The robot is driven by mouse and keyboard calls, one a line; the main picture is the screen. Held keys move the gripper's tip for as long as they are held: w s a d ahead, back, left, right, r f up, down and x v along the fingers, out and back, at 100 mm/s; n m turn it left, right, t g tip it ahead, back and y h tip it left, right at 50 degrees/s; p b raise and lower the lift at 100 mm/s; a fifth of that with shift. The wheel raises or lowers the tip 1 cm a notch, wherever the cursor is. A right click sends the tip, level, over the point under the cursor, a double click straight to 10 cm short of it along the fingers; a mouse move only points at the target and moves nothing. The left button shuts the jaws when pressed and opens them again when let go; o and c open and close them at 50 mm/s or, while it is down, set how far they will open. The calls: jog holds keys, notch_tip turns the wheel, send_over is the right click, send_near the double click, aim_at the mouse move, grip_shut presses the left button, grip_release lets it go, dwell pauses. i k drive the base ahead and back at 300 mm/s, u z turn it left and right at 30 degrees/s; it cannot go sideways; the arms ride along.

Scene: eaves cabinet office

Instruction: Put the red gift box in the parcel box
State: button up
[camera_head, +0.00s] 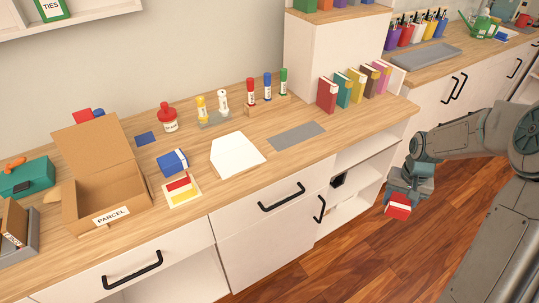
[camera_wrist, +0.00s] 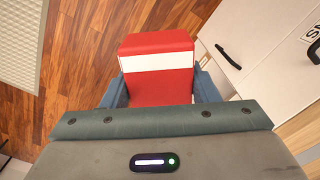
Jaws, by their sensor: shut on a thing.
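My gripper (camera_head: 404,188) is at the right in the head view, in front of the cabinet and over the wooden floor. It is shut on the red gift box (camera_head: 398,207), which has a white band and hangs below the counter's height. The wrist view shows the red gift box (camera_wrist: 157,85) between the two blue-grey fingers. The parcel box (camera_head: 97,191) stands on the counter at the left, a brown carton labelled PARCEL with its back flap raised. Its inside is partly hidden by its front wall.
A blue box (camera_head: 173,162) and a red-and-yellow item (camera_head: 181,190) lie right of the parcel box. A white sheet-like item (camera_head: 237,154), glue bottle (camera_head: 167,117), markers (camera_head: 267,87) and upright books (camera_head: 327,95) are also on the counter. The cabinet's open shelves (camera_head: 350,185) are left of my gripper.

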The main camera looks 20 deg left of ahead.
aim_at(107, 204)
jog(key=z, duration=0.8)
jog(key=k, duration=2)
jog(key=u, duration=1.95)
jog(key=i, duration=0.35)
